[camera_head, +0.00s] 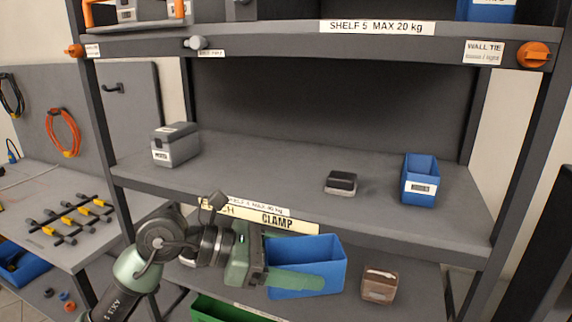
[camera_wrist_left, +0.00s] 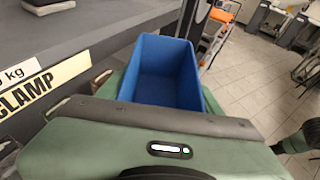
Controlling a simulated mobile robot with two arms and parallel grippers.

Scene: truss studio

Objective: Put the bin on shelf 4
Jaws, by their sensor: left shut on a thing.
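The blue bin (camera_head: 322,252) is held by my left gripper (camera_head: 292,272), in front of the shelf unit and a little below the front edge of shelf 4 (camera_head: 398,228). The gripper is shut on it, and one green finger lies across its near side. In the left wrist view the bin (camera_wrist_left: 165,65) is open-topped and looks empty, between the green fingers. The shelf's label (camera_head: 262,207) is partly hidden by my arm. My right gripper is not in view.
Shelf 4 carries a grey box (camera_head: 175,146) at left, a small dark block (camera_head: 341,183) and another blue bin (camera_head: 420,180) at right. Bare room lies between them. Shelf 5 (camera_head: 300,45) is above. A brown box (camera_head: 380,284) is below.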

